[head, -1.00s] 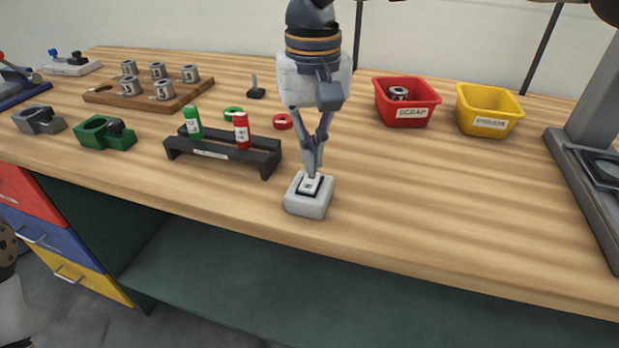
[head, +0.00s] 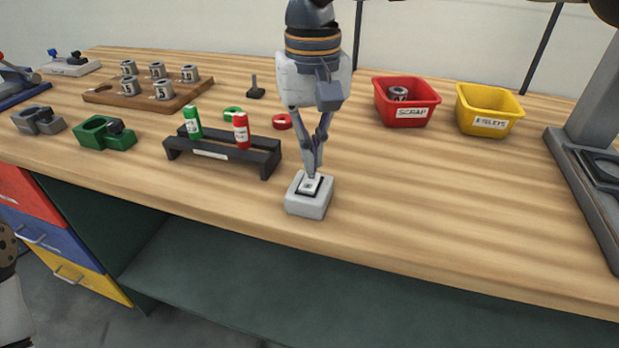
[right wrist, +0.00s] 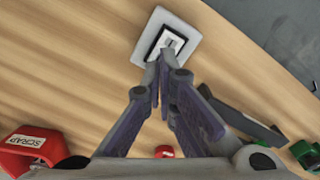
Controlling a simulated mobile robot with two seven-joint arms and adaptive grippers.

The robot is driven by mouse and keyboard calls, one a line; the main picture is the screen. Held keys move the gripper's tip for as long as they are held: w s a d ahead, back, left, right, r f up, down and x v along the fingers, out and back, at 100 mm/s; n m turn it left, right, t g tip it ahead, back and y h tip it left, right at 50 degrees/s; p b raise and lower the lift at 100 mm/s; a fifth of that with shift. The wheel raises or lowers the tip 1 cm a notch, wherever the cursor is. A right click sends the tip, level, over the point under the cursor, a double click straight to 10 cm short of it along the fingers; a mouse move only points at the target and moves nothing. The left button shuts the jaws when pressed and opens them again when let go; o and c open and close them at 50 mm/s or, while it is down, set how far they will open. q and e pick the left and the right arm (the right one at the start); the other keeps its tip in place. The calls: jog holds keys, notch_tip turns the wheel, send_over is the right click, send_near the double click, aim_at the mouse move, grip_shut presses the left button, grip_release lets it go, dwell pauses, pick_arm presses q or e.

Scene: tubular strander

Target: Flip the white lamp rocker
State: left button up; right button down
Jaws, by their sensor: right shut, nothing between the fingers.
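The white lamp rocker (head: 309,187) sits in a black frame on top of a pale square box (head: 305,206) near the front edge of the wooden bench. It also shows in the right wrist view (right wrist: 171,42). My right gripper (head: 312,176) points down with its fingers shut and empty. Its tips are right at the rocker's far part; I cannot tell whether they touch it. In the right wrist view the fingertips (right wrist: 160,62) reach the near edge of the rocker's frame.
A black rack (head: 222,157) with a green and a red cylinder stands left of the box. A red scrap bin (head: 407,113) and a yellow bin (head: 488,122) stand at the back right. The bench right of the box is clear.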

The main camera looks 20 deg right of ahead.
pick_arm(q)
jog(key=shift+s+f, duration=0.1)
pick_arm(e)
jog(key=shift+f, duration=1.2)
dwell(0.5)
notch_tip(320, 180, up, 5)
jog(key=shift+r+p, duration=0.1)
jog(key=shift+p, duration=0.45)
jog(key=shift+r, duration=0.95)
pick_arm(q)
jog(key=shift+w+r+t, duration=0.4)
jog(key=shift+w+r, duration=0.6)
jog(key=shift+w, duration=0.05)
pick_arm(e)
jog(key=shift+f, duration=0.1)
